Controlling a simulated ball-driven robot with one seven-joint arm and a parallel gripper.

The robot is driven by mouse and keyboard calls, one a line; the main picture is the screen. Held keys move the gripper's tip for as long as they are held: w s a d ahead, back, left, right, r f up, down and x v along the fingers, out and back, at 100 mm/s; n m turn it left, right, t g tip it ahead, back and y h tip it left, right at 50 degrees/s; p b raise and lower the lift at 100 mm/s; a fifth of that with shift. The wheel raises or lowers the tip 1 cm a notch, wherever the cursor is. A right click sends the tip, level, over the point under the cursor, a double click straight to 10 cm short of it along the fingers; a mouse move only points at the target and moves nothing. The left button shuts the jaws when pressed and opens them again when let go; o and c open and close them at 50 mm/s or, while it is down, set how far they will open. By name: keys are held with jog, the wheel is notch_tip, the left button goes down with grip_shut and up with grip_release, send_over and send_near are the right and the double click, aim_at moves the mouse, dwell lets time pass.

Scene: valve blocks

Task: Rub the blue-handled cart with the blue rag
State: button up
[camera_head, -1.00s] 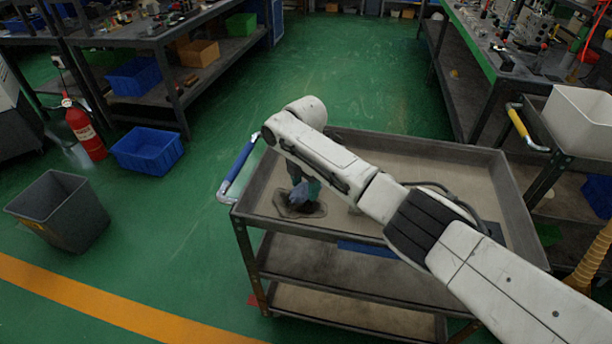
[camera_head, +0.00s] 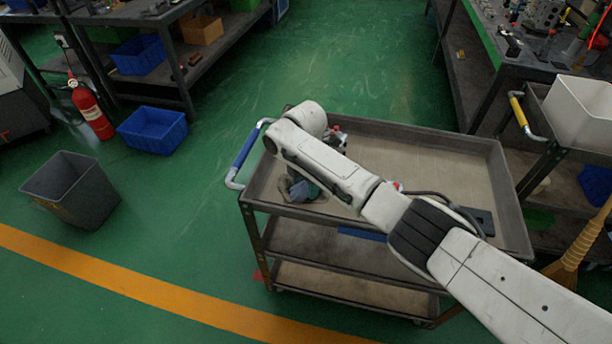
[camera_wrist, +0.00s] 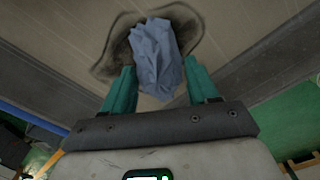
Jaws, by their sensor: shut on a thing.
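The blue-handled cart (camera_head: 455,165) stands in front of me, with its blue handle (camera_head: 245,148) at its left end. My gripper (camera_wrist: 160,88) has teal fingers and is shut on the crumpled blue rag (camera_wrist: 157,58). In the head view the rag (camera_head: 303,190) is low over the left end of the cart's top tray, partly hidden by my arm. In the wrist view the rag lies over a dark, irregular patch (camera_wrist: 118,48) on the tray. I cannot tell how firmly the rag presses on the surface.
A red and grey item (camera_head: 337,136) shows behind my arm at the tray's far side. A dark bin (camera_head: 72,190), blue crate (camera_head: 152,130) and fire extinguisher (camera_head: 92,110) stand left. A yellow-handled cart (camera_head: 519,113) stands right. Green floor beyond the cart is clear.

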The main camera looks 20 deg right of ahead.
aim_at(294, 193)
jog(key=shift+s+a+r+p, duration=0.1)
jog(key=shift+s+a+p, duration=0.4)
jog(key=shift+p, duration=0.35)
jog(key=shift+s+a+r+p, duration=0.1)
jog(key=shift+s+a+p, duration=0.15)
jog(key=shift+s+p, duration=0.45)
jog(key=shift+s+a+p, duration=0.25)
jog(key=shift+a+p, duration=0.1)
jog(key=shift+p, duration=0.3)
jog(key=shift+s+a+f, duration=0.1)
jog(key=shift+s+f, duration=0.1)
jog(key=shift+w+a+b, duration=0.55)
jog(key=shift+a+b, duration=0.15)
jog(key=shift+a, duration=0.1)
jog(key=shift+w+d+f+b, duration=0.25)
jog(key=shift+w+b, duration=0.3)
jog(key=shift+b, duration=0.35)
jog(key=w+b, duration=0.1)
jog(key=d+b, duration=0.1)
jog(key=shift+w+d+b, duration=0.2)
jog(key=shift+w+b, duration=0.15)
jog(key=shift+w, duration=0.05)
jog(key=shift+w+d+r+b, duration=0.2)
jog(key=shift+w+d+b, duration=0.05)
jog(key=shift+b, duration=0.05)
